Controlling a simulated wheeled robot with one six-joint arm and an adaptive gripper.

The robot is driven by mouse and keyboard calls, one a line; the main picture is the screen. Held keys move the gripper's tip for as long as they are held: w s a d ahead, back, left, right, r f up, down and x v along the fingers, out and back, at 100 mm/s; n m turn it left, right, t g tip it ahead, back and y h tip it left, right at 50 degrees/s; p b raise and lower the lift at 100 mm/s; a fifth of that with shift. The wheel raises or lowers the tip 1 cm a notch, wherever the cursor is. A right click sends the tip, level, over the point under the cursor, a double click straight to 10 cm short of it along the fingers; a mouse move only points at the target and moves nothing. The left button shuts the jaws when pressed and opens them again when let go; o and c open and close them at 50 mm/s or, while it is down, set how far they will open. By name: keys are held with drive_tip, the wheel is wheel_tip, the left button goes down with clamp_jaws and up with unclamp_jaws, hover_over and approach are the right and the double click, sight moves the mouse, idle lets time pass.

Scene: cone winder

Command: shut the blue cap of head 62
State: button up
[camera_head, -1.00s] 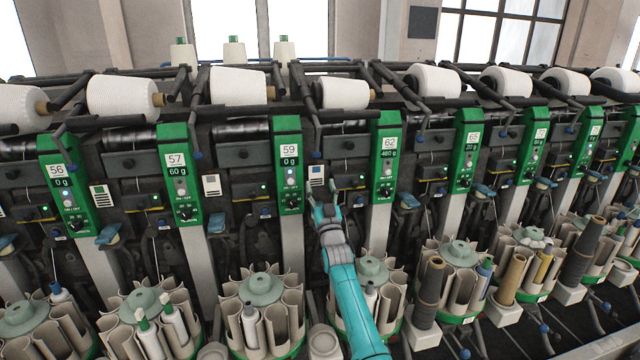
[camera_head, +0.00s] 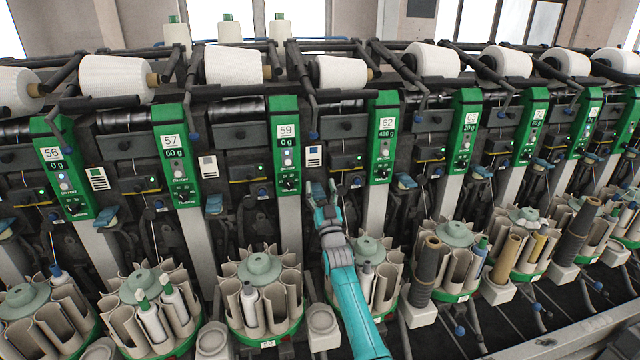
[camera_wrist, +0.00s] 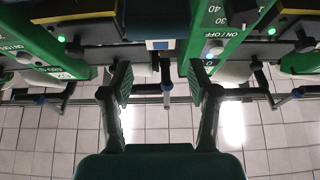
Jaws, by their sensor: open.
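The green panel of head 62 (camera_head: 383,140) stands just right of my gripper (camera_head: 322,190) in the head view. My gripper is open and empty, in front of the dark gap between the panels of heads 59 (camera_head: 286,150) and 62. A blue cap (camera_head: 405,181) shows just right of panel 62, and another (camera_head: 214,204) left of panel 59. In the wrist view my fingers (camera_wrist: 160,90) stand wide apart, with nothing gripped between them.
Round bobbin magazines (camera_head: 262,268) stand in a row below the panels, one close beside my forearm. White yarn cones (camera_head: 340,72) lie along the top. A blue-and-white card (camera_head: 313,156) is just above my gripper. Tiled floor (camera_wrist: 145,130) shows in the wrist view.

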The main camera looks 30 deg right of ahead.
drive_tip(key=shift+s+a+f, duration=0.15)
drive_tip(key=shift+s+f, duration=0.5)
drive_tip(key=shift+f, duration=0.3)
